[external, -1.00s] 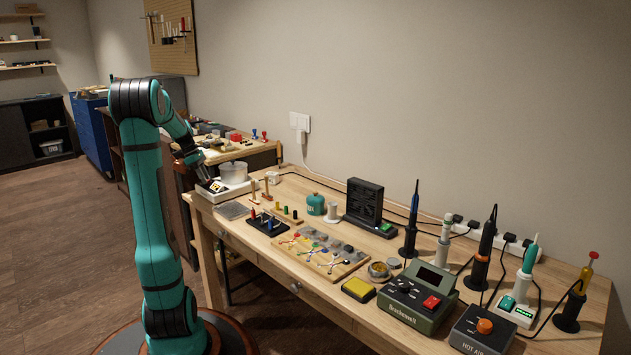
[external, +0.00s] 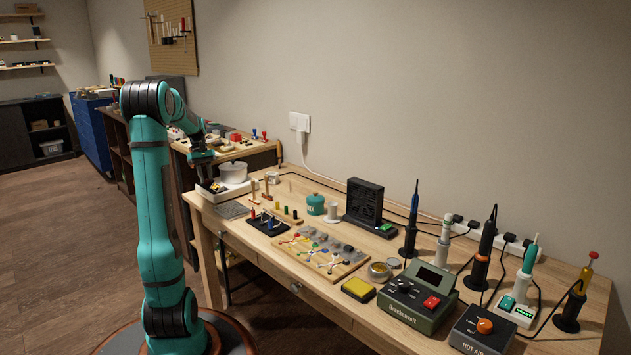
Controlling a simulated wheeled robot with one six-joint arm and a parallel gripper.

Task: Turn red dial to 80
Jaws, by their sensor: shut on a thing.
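A white hot plate (external: 236,187) stands at the far left end of the workbench, with a white pot (external: 233,172) on it. My gripper (external: 208,184) points down at the front left part of the hot plate, by its dark control panel (external: 217,187). It is shut on the dial there. The dial itself is hidden by my fingers, so I cannot see its colour, pointer or setting.
On the workbench (external: 330,286), a driver rack (external: 268,224), a parts board (external: 318,254), a green soldering station (external: 418,299) and a hot air unit (external: 481,332) stand to the right. A grey mat (external: 233,210) lies just in front of the hot plate.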

